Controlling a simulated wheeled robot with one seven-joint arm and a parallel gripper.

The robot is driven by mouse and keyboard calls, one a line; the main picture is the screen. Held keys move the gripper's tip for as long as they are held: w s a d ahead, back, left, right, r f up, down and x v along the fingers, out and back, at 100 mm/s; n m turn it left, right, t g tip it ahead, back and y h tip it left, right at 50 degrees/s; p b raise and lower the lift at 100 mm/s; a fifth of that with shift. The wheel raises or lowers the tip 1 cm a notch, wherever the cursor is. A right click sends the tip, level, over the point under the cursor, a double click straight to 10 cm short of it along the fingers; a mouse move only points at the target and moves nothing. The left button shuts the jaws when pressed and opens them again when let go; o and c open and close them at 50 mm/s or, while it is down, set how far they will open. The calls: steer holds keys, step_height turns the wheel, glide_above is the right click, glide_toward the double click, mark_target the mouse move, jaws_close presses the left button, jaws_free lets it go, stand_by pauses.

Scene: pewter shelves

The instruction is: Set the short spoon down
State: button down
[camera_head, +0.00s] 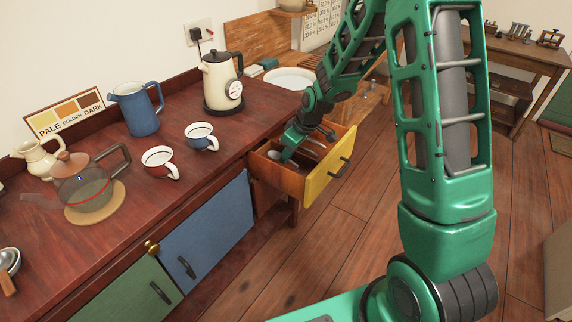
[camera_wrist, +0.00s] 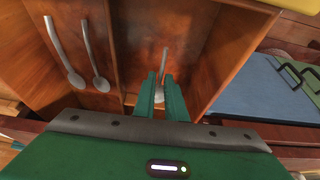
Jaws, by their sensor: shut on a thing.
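The short spoon (camera_wrist: 165,56) is silvery and sits between the fingers of my gripper (camera_wrist: 160,76) in the wrist view. Its thin handle sticks out past the fingertips, and part of it is hidden by the fingers. My gripper is shut on it, inside or just above one compartment of the open drawer (camera_wrist: 115,45). I cannot tell whether the spoon touches the drawer floor. In the head view, my gripper (camera_head: 287,156) reaches into the yellow-fronted drawer (camera_head: 330,172), and the spoon is hard to make out there.
Two longer spoons (camera_wrist: 64,52) (camera_wrist: 91,55) lie in the neighbouring compartment, beyond a wooden divider (camera_wrist: 116,50). On the counter stand a red cup (camera_head: 160,161), a blue cup (camera_head: 201,136), a blue jug (camera_head: 138,110) and a cream kettle (camera_head: 221,82). Drawer walls are close to my gripper.

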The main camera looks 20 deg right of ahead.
mark_target(289, 160)
steer(key=shift+f, duration=1.95)
steer(key=shift+f, duration=0.2)
steer(key=c, duration=1.8)
jaws_free()
steer(key=shift+r, duration=0.1)
